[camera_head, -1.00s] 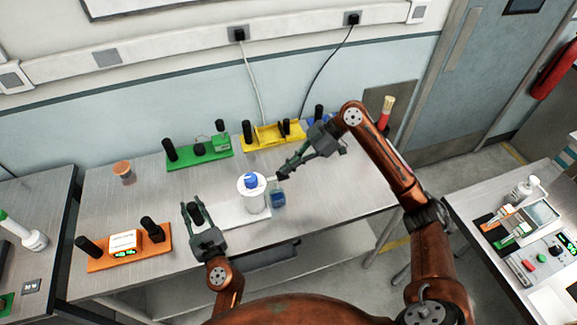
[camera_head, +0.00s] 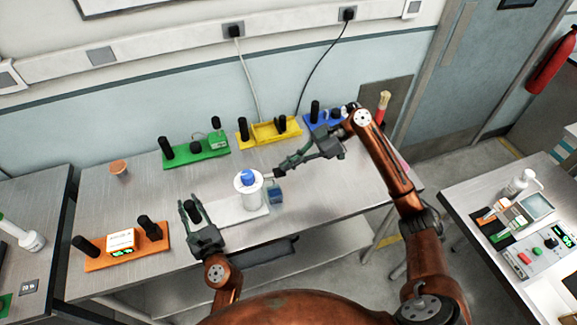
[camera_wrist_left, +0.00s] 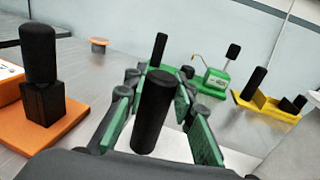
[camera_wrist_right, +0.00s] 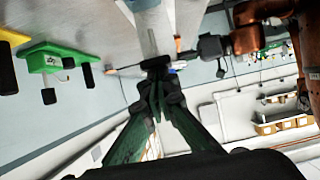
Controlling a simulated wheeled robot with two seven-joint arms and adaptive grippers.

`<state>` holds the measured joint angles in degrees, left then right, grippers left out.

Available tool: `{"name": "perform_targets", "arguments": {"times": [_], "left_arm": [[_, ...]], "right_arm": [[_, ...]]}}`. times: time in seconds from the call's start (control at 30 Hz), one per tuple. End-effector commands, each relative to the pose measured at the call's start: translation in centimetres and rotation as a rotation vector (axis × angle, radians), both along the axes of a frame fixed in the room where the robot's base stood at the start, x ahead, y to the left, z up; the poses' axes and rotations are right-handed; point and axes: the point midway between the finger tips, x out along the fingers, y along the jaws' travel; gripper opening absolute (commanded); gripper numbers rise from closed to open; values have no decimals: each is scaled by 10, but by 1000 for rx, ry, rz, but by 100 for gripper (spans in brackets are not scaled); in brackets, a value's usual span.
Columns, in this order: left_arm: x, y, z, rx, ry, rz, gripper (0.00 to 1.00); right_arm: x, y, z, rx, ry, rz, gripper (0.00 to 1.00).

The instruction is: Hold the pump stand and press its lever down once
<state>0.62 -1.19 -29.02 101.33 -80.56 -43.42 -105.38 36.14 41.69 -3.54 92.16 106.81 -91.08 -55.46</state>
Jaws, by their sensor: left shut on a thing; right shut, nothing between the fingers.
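The pump stand has a white base plate (camera_head: 226,213), a white cylinder (camera_head: 250,199) with a blue cap (camera_head: 247,177), and a black upright handle (camera_head: 195,211) at its left. My left gripper (camera_head: 190,212) is shut around this handle; the left wrist view shows the black handle (camera_wrist_left: 152,110) between the green fingers. A short grey bar, seemingly the lever, sticks out right from the cylinder top. My right gripper (camera_head: 277,172) is shut and empty, with its tips at or just above the bar's outer end. Contact is unclear. In the right wrist view the closed tips (camera_wrist_right: 156,66) are beside a grey piece.
A small blue container (camera_head: 275,194) stands right of the cylinder. Green (camera_head: 197,152), yellow (camera_head: 269,131) and blue (camera_head: 324,120) stands line the back. An orange stand (camera_head: 121,245) is at front left, a brown-lidded jar (camera_head: 119,168) behind it. The table's right part is mostly clear.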

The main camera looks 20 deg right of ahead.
Motion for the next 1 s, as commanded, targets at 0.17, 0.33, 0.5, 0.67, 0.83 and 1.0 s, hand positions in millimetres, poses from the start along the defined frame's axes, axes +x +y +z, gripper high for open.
{"name": "perform_targets", "arguments": {"times": [0.17,0.33,0.5,0.67,0.83,1.0], "left_arm": [[0,0,0,0,0,-1,0],[0,0,0,0,0,-1,0],[0,0,0,0,0,-1,0],[0,0,0,0,0,-1,0],[0,0,0,0,1,0,0],[0,0,0,0,0,-1,0]], "right_arm": [[-1,0,-2,-2,3,1,0],[-1,-1,1,-3,1,0,0],[0,-2,22,-3,-2,1,0],[1,-16,52,-3,-2,-4,0],[1,-44,78,-1,-1,-3,0],[1,-64,97,-1,0,-1,0]]}}
